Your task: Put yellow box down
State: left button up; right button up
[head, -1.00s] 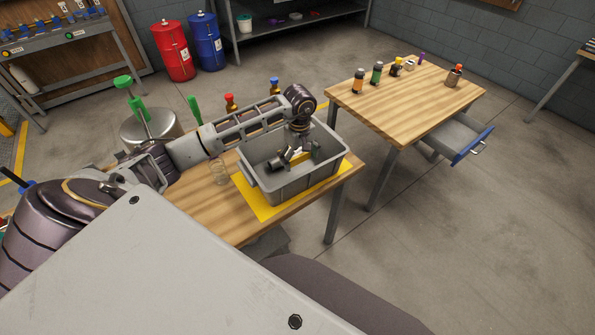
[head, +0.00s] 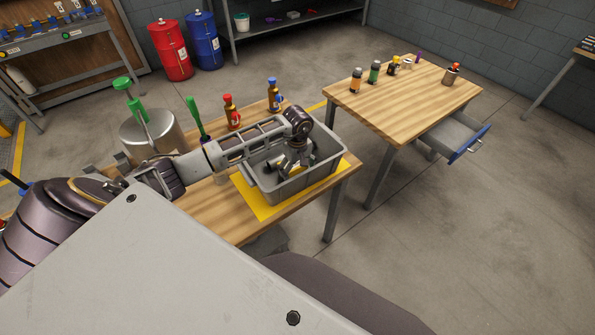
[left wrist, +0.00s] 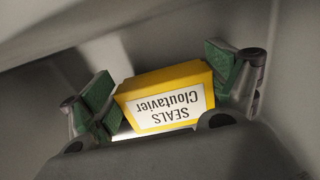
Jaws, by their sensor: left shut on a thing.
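A yellow box (left wrist: 160,80) with a white label reading "SEALS Cloutavier", upside down in the picture, fills the middle of the left wrist view. My left gripper (left wrist: 165,96) is shut on it, with green-padded fingers on both sides. In the head view my left gripper (head: 291,168) points down inside a grey bin (head: 305,186). The gripper mostly hides the box there. I cannot tell whether the box touches the bin's floor. My right gripper is not in view.
The bin stands on a yellow mat (head: 262,207) on a wooden table (head: 228,226). Two bottles with red (head: 231,113) and blue (head: 273,95) caps stand behind the bin. A second table (head: 410,103) with several small bottles and an open drawer (head: 455,138) is to the right.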

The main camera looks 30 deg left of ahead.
aim_at(297, 168)
pick_arm(q)
jog(key=shift+f, duration=0.65)
jog(key=shift+f, duration=0.15)
jog(key=o, duration=0.8)
jog(key=shift+r, duration=0.2)
notch_tip(297, 168, up, 12)
jog(key=b, duration=0.2)
dwell(0.4)
